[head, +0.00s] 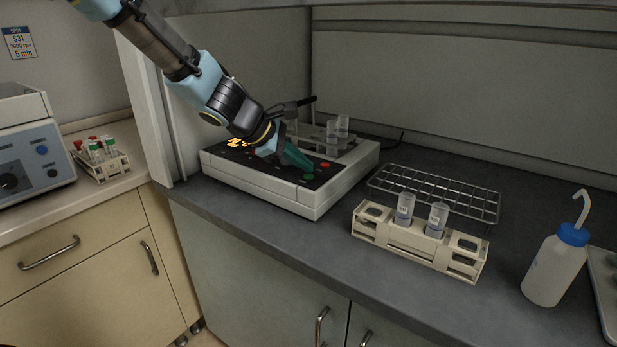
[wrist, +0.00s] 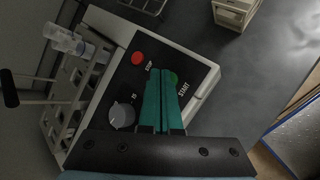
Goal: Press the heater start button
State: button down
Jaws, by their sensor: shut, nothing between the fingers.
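The heater is a white box (head: 255,188) with a black sloped control panel on the bench. In the wrist view the green START button (wrist: 174,78) shows beside my fingertips and is partly covered by them. It also shows in the head view (head: 308,177). The red STOP button (wrist: 138,58) sits to its left, with a grey knob (wrist: 122,115) nearer my wrist. My gripper (wrist: 162,71) has its two green fingers shut together, with nothing between them, over the panel. In the head view my gripper (head: 307,166) is close above the buttons. I cannot tell whether it touches START.
A tube holder (wrist: 78,85) with clear vials stands on the heater's back part. To the right are a wire rack (head: 470,197), a beige vial rack (head: 410,238) and a wash bottle (head: 553,268). The bench front edge is clear.

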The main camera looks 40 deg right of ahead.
jog(key=shift+f+b, duration=0.4)
dwell(0.5)
dwell(0.3)
jog(key=shift+r+p, duration=0.65)
jog(key=shift+r, duration=0.15)
notch_tip(320, 180, up, 5)
jog(key=p, duration=0.4)
jog(key=shift+r, duration=0.1)
dwell(0.6)
